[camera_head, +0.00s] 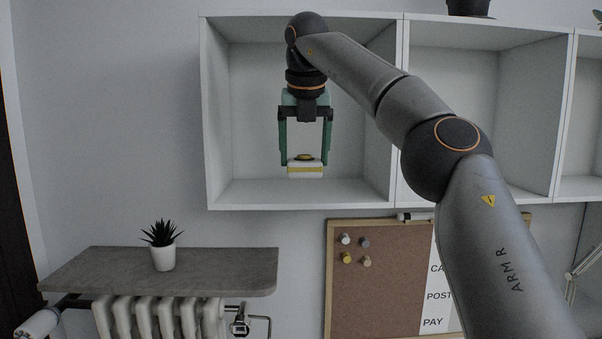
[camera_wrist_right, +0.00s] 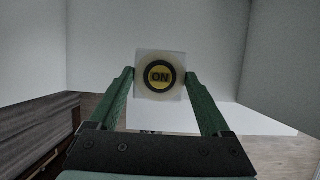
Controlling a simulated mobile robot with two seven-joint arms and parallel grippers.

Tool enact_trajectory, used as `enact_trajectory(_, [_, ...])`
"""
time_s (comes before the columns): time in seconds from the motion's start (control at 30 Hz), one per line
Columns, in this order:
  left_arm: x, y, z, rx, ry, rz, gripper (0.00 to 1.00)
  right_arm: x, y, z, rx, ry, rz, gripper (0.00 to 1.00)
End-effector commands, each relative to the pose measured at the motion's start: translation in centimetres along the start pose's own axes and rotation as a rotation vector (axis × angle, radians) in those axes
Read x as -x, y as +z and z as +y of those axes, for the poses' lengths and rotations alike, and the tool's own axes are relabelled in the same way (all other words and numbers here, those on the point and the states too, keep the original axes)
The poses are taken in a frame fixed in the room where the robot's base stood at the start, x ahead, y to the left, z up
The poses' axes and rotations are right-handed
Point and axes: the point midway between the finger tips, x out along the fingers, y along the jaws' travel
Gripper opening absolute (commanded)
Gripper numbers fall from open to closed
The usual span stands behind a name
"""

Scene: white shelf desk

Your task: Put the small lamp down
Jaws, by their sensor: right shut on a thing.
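The small lamp (camera_head: 305,171) is a white block with a yellow band and a dark and yellow button on top. My right gripper (camera_head: 305,158) is shut on it, one green finger at each side. It hangs level in front of or inside the left shelf compartment, a little above the height of its floor. In the right wrist view the lamp (camera_wrist_right: 160,76) sits between the fingertips, its round button reading "ON". A bright white surface lies below it there. My left gripper is not in view.
The left white shelf compartment (camera_head: 300,193) is otherwise empty. A cork board (camera_head: 380,300) hangs below it. A stone ledge (camera_head: 100,268) above a radiator (camera_head: 160,318) bears a potted plant (camera_head: 163,256). A dark pot (camera_head: 468,8) stands on top of the shelf.

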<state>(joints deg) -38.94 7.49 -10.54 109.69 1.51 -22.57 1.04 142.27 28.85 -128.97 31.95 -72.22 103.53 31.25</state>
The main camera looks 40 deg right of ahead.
Motion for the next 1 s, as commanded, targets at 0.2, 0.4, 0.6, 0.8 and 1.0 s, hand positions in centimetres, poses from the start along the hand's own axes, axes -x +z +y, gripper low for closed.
enact_trajectory(0.2, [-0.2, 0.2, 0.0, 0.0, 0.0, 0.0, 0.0, -2.2, 0.2, 0.6, 0.001, 0.001, 0.001, 0.21])
enact_trajectory(0.4, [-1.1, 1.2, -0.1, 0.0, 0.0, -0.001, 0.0, -4.2, -0.8, 0.6, 0.001, 0.002, -0.003, 0.21])
enact_trajectory(0.6, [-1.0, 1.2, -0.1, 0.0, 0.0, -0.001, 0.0, -4.2, -0.8, 0.6, 0.0, 0.003, -0.003, 0.21])
enact_trajectory(0.8, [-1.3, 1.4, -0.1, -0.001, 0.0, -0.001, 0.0, -4.6, -1.0, 0.6, 0.001, 0.003, -0.002, 0.21])
enact_trajectory(1.0, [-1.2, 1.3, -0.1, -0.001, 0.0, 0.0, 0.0, -4.6, -1.0, 0.6, 0.001, 0.002, -0.001, 1.0])
